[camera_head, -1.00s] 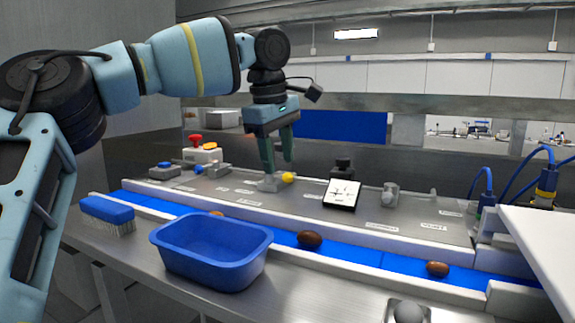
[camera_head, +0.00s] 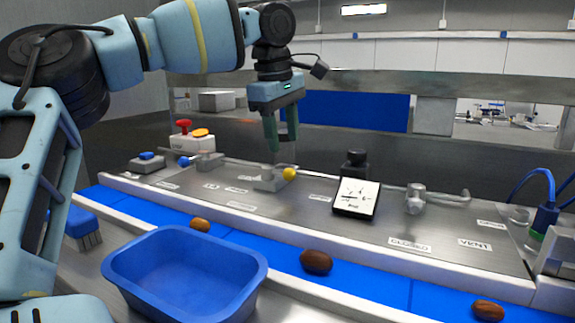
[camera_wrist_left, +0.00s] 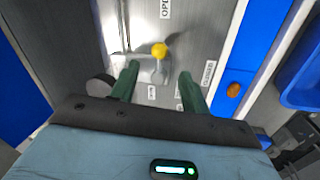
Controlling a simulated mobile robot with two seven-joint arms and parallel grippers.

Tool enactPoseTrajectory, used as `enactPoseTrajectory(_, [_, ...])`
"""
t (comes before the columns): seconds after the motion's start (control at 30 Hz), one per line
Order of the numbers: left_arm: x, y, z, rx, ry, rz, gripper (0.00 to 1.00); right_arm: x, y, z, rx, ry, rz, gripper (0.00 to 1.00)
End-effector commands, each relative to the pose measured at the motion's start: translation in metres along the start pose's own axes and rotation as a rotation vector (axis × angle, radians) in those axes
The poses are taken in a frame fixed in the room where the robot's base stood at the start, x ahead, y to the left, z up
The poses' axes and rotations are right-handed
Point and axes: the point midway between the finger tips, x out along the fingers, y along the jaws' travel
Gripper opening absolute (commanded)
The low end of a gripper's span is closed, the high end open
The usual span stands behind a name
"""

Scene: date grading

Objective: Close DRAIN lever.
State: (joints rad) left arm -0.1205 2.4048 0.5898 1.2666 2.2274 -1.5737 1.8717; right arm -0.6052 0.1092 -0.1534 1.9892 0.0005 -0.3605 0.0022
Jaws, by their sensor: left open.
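A lever with a yellow knob (camera_head: 289,174) stands on the steel panel (camera_head: 330,232) behind the conveyor. Its grey base is just left of the knob. I cannot read which label says DRAIN. My left gripper (camera_head: 279,143) is open and empty, pointing down above and slightly left of the yellow knob. In the left wrist view the knob (camera_wrist_left: 159,50) shows beyond and between the open fingertips (camera_wrist_left: 158,72), apart from them. An OPEN label and a CLOSED label lie on either side of it. My right gripper is not in view.
A blue-knobbed lever (camera_head: 184,161) is at the left and a grey valve (camera_head: 415,197) at the right, near a VENT label. A black-framed gauge (camera_head: 356,198) stands right of the yellow knob. A blue tub (camera_head: 185,275) is in front of the blue belt (camera_head: 350,272) carrying brown dates.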

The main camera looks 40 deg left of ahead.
Motion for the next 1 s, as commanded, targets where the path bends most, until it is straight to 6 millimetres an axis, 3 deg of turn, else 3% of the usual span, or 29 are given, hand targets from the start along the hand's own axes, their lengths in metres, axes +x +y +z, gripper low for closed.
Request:
enactPoseTrajectory(0.5, [0.067, 0.000, -0.001, -0.002, 0.000, -0.001, 0.46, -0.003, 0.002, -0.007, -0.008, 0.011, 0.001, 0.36])
enactPoseTrajectory(0.9, [0.075, 0.000, -0.001, -0.002, 0.000, 0.000, 0.46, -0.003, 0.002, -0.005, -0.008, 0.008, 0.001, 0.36])
enactPoseTrajectory(1.0, [0.075, 0.000, -0.001, -0.002, 0.000, 0.000, 0.34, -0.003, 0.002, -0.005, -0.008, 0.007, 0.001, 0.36])
